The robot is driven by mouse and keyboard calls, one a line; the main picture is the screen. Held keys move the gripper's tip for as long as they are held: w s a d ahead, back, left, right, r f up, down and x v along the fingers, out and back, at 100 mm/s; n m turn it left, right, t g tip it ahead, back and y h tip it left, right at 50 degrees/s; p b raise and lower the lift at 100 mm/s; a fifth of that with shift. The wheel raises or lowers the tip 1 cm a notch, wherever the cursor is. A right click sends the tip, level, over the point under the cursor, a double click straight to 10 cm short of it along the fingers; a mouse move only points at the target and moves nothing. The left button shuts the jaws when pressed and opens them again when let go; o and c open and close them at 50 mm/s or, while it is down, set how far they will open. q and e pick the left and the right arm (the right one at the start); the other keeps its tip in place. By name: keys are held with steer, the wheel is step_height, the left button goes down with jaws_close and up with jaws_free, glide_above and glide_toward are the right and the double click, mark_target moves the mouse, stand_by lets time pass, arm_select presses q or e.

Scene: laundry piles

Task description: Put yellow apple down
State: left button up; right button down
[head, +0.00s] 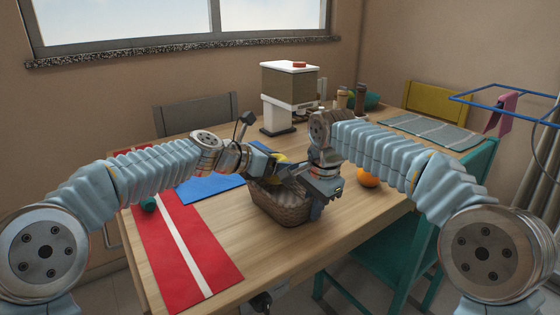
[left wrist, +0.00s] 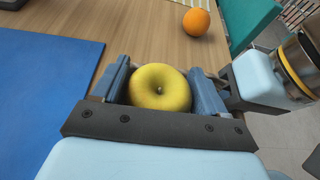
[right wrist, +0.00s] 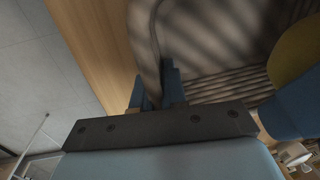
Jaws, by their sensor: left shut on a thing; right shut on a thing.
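The yellow apple (left wrist: 160,88) is between the two fingers of my left gripper (left wrist: 160,80), which is shut on it. In the head view a bit of the apple (head: 280,158) shows above the wicker basket (head: 280,210); its height over the basket is hard to tell. The apple (right wrist: 296,48) also shows at the right edge of the right wrist view, beside the basket's inside. My right gripper (right wrist: 156,88) is shut on the basket's rim wall (right wrist: 146,40), at the basket's right side in the head view. The basket stands upright on the table.
An orange (head: 368,177) lies on the wooden table (head: 345,222) right of the basket. A blue mat (head: 208,188) and a red runner with a white stripe (head: 175,240) lie to the left. A dispenser (head: 288,95) stands behind. Teal chair (head: 385,255) at the front right.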

arm_select(q)
steer(key=shift+f, duration=0.35)
steer(key=o, duration=1.1)
steer(key=shift+r, duration=0.25)
steer(key=v, duration=1.2)
steer(key=shift+r, duration=0.25)
arm_select(e)
steer(key=c, duration=1.1)
jaws_free()
